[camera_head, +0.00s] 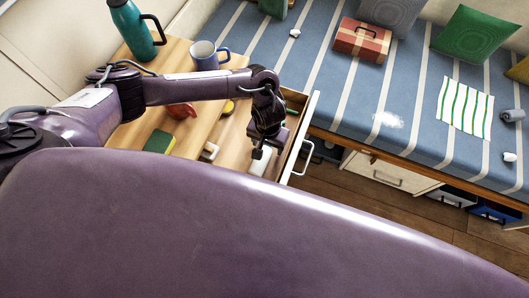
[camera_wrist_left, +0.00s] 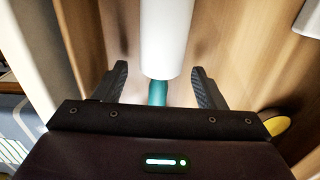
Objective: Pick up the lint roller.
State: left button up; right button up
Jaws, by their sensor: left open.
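The lint roller has a white cylinder (camera_wrist_left: 165,35) and a teal handle (camera_wrist_left: 157,93) in the left wrist view. In the head view its white part (camera_head: 261,162) shows inside the open drawer (camera_head: 299,135), partly hidden by my left gripper. My left gripper (camera_head: 260,152) points down into the drawer, over the roller. In the left wrist view its two fingers (camera_wrist_left: 158,72) are open, one on each side of the roller, near where the cylinder meets the handle. I see gaps on both sides. My right gripper is not in view.
On the wooden top stand a teal jug (camera_head: 133,30) and a blue-and-white mug (camera_head: 207,56); a green-yellow sponge (camera_head: 160,141) and a red item (camera_head: 182,110) lie there. The striped bench (camera_head: 335,100) at right holds a red box (camera_head: 362,40) and pillows. The drawer walls stand close around the gripper.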

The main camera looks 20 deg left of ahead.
pick_arm(q)
jog(key=shift+f, duration=0.25)
jog(key=c, duration=1.1)
notch_tip(320, 180, up, 8)
jog(key=shift+r+p, duration=0.1)
jog(key=shift+p, duration=0.95)
jog(key=shift+r+p, duration=2.85)
jog(key=shift+r, duration=3.1)
